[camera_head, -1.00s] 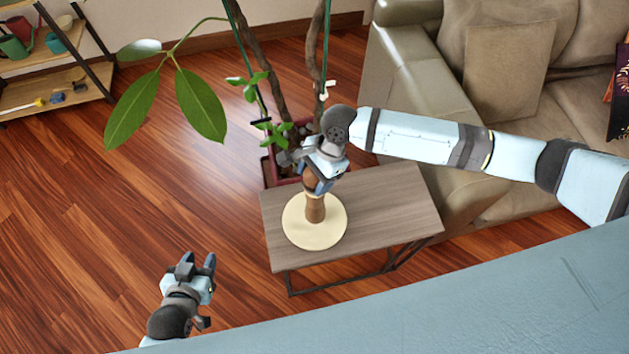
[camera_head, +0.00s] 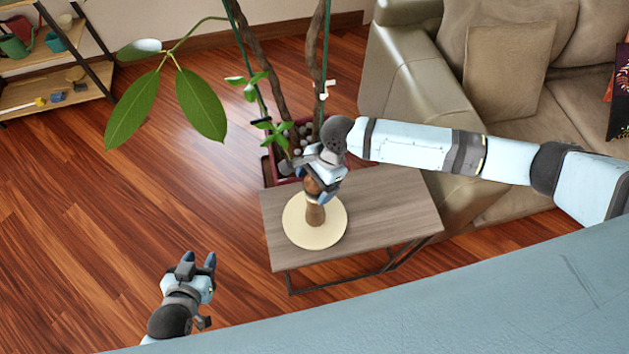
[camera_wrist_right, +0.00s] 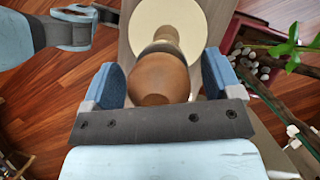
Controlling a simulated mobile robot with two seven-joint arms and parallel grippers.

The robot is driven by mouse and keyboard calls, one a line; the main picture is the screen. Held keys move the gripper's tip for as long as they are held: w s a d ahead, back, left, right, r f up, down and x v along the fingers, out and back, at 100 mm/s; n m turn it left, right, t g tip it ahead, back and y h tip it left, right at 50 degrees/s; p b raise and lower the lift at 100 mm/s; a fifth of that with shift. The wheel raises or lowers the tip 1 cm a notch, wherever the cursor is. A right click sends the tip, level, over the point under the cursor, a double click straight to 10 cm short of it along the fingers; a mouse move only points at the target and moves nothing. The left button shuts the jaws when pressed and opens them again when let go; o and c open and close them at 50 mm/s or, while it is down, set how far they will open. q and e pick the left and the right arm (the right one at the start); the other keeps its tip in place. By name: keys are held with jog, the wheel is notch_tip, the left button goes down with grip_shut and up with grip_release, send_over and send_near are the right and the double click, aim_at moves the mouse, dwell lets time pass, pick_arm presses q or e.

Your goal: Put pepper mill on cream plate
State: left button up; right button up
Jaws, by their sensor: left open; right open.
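The brown wooden pepper mill (camera_head: 315,214) stands upright on the round cream plate (camera_head: 325,235), which lies on the left part of a small wooden table. My right gripper (camera_head: 324,190) is open around the mill's upper part. In the right wrist view, the mill's round top (camera_wrist_right: 158,79) is between the blue fingers of my right gripper (camera_wrist_right: 160,85), with a gap showing at each side. The cream plate (camera_wrist_right: 200,18) lies below it there. My left gripper (camera_head: 197,262) is open and empty over the floor, left of the table. The far side of the mill's top is hidden.
The wooden table (camera_head: 390,205) is bare on its right part. A potted plant (camera_head: 288,165) stands just behind it, with large leaves reaching left. A beige sofa (camera_head: 420,90) is at the right. A shelf (camera_head: 60,85) stands far left; the floor between is clear.

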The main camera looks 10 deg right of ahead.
jog(key=b+v, duration=0.1)
jog(key=v, duration=1.1)
jog(key=shift+r, duration=0.1)
jog(key=s+a+n+t+y, duration=0.2)
jog(key=s+a+n+t, duration=0.15)
jog(key=s+n, duration=0.55)
jog(key=s+d+n+t+h, duration=0.1)
jog(key=s+d+n+h, duration=0.2)
jog(key=s+d, duration=0.4)
jog(key=s+d+n+t+h, duration=0.1)
jog(key=s+d+n+h, duration=0.25)
jog(key=d, duration=0.65)
jog(key=w+a+f+t+y, duration=0.2)
jog(key=a+f+t, duration=0.1)
jog(key=f, duration=0.4)
jog(key=w+a+f+n+t+y, duration=0.1)
jog(key=w+a+f+t, duration=0.2)
jog(key=f, duration=0.3)
jog(key=shift+w+a+f+t+y, duration=0.2)
jog(key=shift+a+f+t+y, duration=0.25)
jog(key=shift+t, duration=0.2)
